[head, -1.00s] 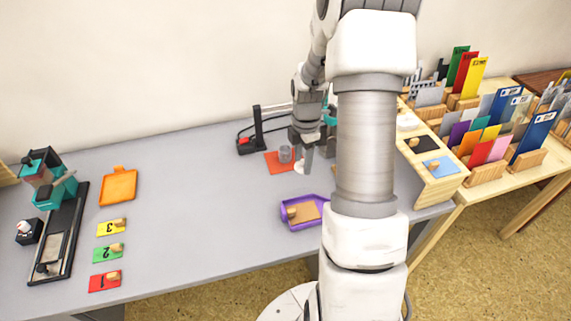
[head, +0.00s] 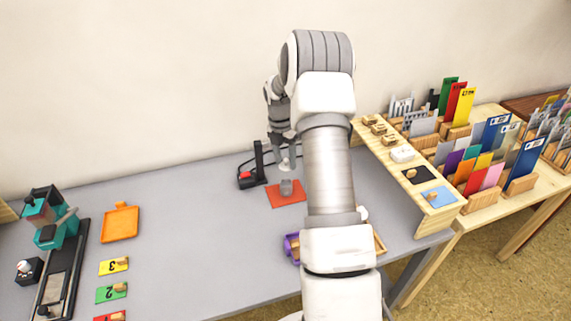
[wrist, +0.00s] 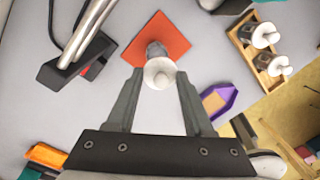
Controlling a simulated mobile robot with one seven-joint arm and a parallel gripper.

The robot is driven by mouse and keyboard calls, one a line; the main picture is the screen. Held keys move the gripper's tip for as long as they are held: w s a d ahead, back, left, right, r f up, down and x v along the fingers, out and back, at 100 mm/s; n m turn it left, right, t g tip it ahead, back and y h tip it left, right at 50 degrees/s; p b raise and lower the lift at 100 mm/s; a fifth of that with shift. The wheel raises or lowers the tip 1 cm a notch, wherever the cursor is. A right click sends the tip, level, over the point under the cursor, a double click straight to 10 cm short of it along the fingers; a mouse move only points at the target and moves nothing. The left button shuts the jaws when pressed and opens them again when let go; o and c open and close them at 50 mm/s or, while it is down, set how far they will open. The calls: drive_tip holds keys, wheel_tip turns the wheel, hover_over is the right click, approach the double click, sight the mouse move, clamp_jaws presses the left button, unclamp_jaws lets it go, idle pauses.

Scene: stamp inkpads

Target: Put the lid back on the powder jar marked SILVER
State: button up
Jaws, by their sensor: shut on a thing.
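My gripper (head: 284,158) is shut on a round white lid (wrist: 159,73), which sits between the fingertips (wrist: 159,82) in the wrist view. The lid also shows below the fingers in the head view (head: 286,166). A small clear grey jar (head: 286,187) stands on an orange-red mat (head: 274,199), just below the lid. In the wrist view the jar (wrist: 156,49) is partly hidden behind the lid. The lid looks raised above the jar in the head view, with a small gap. No marking on the jar is readable.
A black stand (head: 259,165) rises just left of the mat. A purple tray (wrist: 232,97) lies near the jar, mostly behind my arm in the head view. A wooden rack (wrist: 241,51) holds white-topped jars. The grey table (head: 200,220) is clear left of the mat.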

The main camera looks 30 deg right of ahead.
sight(286, 182)
drive_tip(key=shift+f+b, duration=1.75)
drive_tip(key=shift+f, duration=0.5)
drive_tip(key=shift+f+b, duration=0.35)
drive_tip(key=shift+f, duration=0.55)
drive_tip(key=shift+f+p, duration=0.15)
drive_tip(key=shift+p, duration=0.35)
idle(0.3)
drive_tip(key=o, duration=1.6)
drive_tip(key=shift+c, duration=0.2)
drive_tip(key=shift+r+p, duration=2.6)
drive_tip(key=shift+r, duration=0.95)
